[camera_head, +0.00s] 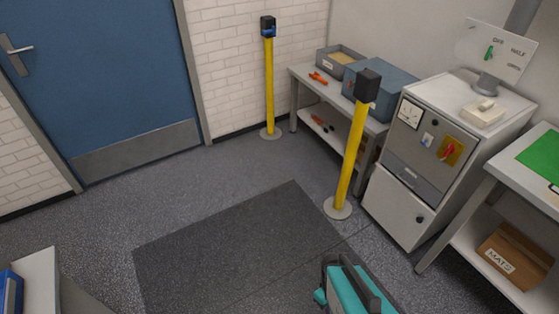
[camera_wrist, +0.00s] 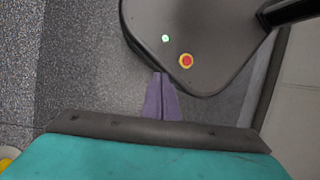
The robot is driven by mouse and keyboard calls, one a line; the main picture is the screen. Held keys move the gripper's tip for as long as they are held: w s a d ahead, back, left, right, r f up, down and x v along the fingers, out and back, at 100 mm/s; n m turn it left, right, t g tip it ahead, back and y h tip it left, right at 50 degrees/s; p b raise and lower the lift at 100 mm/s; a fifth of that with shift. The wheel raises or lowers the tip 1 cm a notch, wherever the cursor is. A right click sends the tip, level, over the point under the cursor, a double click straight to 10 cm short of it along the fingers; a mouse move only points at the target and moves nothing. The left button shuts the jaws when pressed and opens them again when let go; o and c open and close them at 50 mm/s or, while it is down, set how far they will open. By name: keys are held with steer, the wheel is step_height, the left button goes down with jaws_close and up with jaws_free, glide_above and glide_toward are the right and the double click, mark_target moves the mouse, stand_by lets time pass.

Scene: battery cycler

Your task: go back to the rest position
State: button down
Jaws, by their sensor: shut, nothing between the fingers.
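My gripper (camera_wrist: 162,92) shows in the wrist view as two purple fingers lying together below the teal wrist housing. It is shut with nothing between the fingers. It hangs over the floor, close to the dark grey edge of my own base, which carries a red and yellow button. In the head view, part of my teal arm shows at the bottom edge, right of centre; the fingers are not visible there.
A dark mat (camera_head: 235,250) lies on open floor. A grey cabinet (camera_head: 400,210) and a table with a green mat (camera_head: 542,157) stand at right. A blue door (camera_head: 100,70) is at back left.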

steer(key=s+m, duration=0.1)
steer(key=m, duration=0.1)
steer(key=s+a+r+m+g, duration=0.1)
steer(key=m, duration=0.2)
steer(key=s+r+m, duration=0.1)
steer(key=m, duration=0.1)
steer(key=shift+s+a+g+y, duration=0.2)
steer(key=shift+s+g+y, duration=0.1)
steer(key=shift+y, duration=0.1)
steer(key=shift+a, duration=0.1)
